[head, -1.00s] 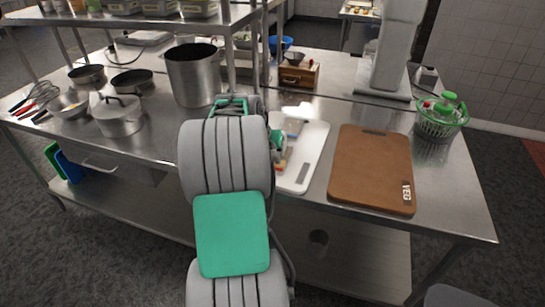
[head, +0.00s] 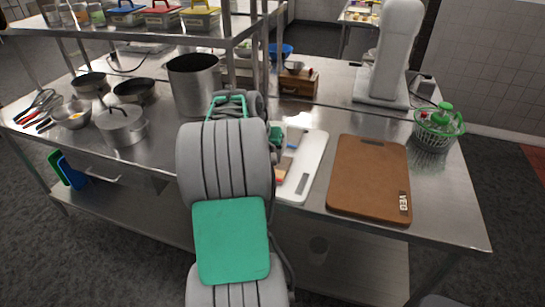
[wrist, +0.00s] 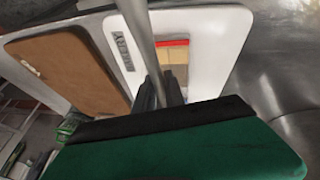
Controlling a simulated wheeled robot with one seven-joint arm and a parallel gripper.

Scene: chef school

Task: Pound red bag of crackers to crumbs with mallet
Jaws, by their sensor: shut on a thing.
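In the wrist view, my gripper (wrist: 160,95) is shut on a grey metal rod (wrist: 139,32), which looks like the mallet's handle. The rod runs up out of the picture, so the mallet's head is not seen. The bag of crackers (wrist: 173,62), tan with a red top edge, lies on a white board (wrist: 218,45). The rod and gripper stand in front of the bag's left side; I cannot tell whether they touch it. In the head view my arm hides most of my gripper and the bag; the white board (head: 316,153) shows beside my arm.
A brown board (head: 370,178) lies right of the white one. A green basket (head: 437,138) stands at the right end of the steel table, with a stand mixer (head: 392,50) behind. Pots, including a tall one (head: 190,88), stand on the left. A shelf (head: 150,35) overhangs the back.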

